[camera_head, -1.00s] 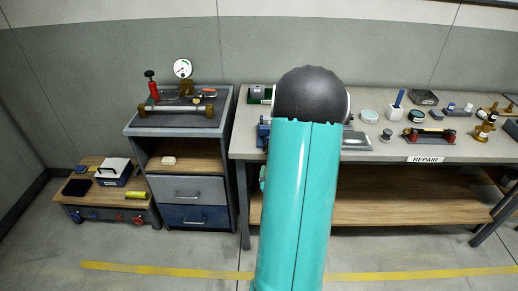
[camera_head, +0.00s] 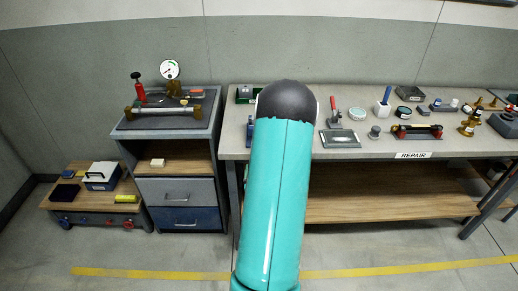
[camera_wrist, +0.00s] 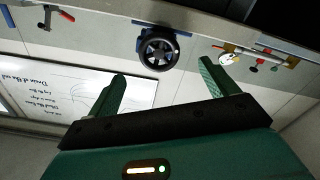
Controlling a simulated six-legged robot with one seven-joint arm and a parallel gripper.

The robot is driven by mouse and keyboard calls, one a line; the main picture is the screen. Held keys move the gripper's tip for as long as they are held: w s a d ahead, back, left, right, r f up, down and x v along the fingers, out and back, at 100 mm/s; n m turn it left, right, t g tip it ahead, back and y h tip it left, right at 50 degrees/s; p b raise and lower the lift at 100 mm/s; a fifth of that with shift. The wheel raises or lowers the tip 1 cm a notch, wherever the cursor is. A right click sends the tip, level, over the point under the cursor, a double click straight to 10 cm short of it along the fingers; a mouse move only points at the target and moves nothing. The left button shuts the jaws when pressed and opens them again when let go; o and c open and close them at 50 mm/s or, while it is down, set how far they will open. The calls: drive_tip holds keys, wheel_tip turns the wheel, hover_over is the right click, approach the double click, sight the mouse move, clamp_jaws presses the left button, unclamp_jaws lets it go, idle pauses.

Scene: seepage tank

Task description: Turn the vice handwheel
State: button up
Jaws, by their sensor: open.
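The vice handwheel (camera_wrist: 158,47) is a black spoked wheel on a blue mount at the bench edge, at the upper middle of the wrist view. My gripper (camera_wrist: 162,70) is open and empty. Its two green fingers point toward the wheel, one on either side of it in the picture. The wheel appears to be beyond the fingertips and apart from them. In the head view my arm hides the wheel and my gripper; only a bit of the blue vice (camera_head: 249,134) shows at the arm's left side.
The repair bench (camera_head: 350,150) carries several small items, among them a red-handled tool (camera_head: 334,118) right of my arm. A cabinet (camera_head: 180,190) with a gauge (camera_head: 169,70) and a red pump (camera_head: 138,88) stands left. A low wooden stand (camera_head: 95,215) is farther left. Floor in front is clear.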

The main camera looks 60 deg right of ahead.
drive_tip(key=x, duration=0.9)
drive_tip(key=shift+d, duration=0.45)
drive_tip(key=shift+w, duration=0.1)
drive_tip(key=c, duration=1)
drive_tip(key=shift+m, duration=0.3)
drive_tip(key=m, duration=0.4)
drive_tip(key=shift+a+m, duration=0.1)
drive_tip(key=shift+m, duration=2.2)
